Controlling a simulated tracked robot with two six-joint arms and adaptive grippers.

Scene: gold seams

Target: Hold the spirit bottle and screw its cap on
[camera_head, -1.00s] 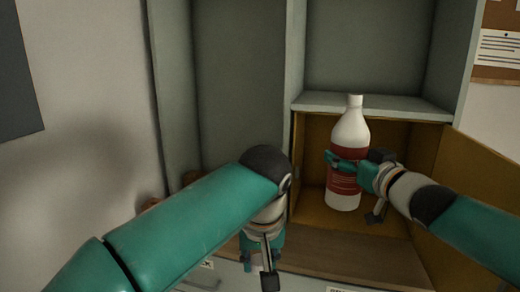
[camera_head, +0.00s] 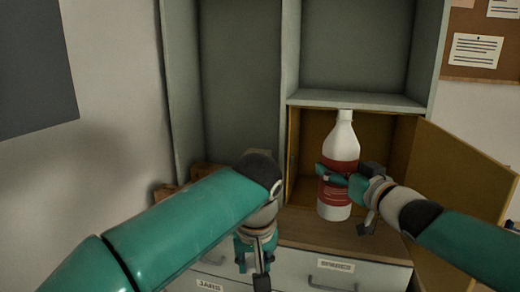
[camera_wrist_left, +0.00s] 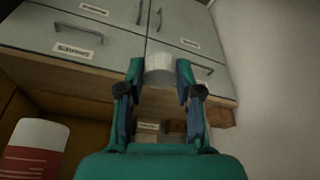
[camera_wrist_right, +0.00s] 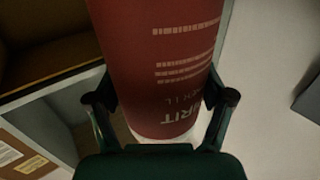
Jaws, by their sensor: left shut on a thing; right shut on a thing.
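The spirit bottle (camera_head: 339,150) is white with a red label and stands upright in my right gripper (camera_head: 346,190), in front of the open yellow compartment. Its narrow neck is bare at the top. The right wrist view shows the red label (camera_wrist_right: 170,60) between the two fingers. My left gripper (camera_head: 252,266) is low, to the left of the bottle and apart from it. In the left wrist view it is shut on the white ribbed cap (camera_wrist_left: 159,69). The cap cannot be made out in the head view.
A grey cabinet (camera_head: 292,60) with a wooden worktop (camera_head: 310,228) stands ahead. Its yellow door (camera_head: 455,175) hangs open at the right, near my right arm. Labelled drawers (camera_head: 335,277) lie below. Wooden blocks (camera_head: 205,171) sit at the left, behind my left arm.

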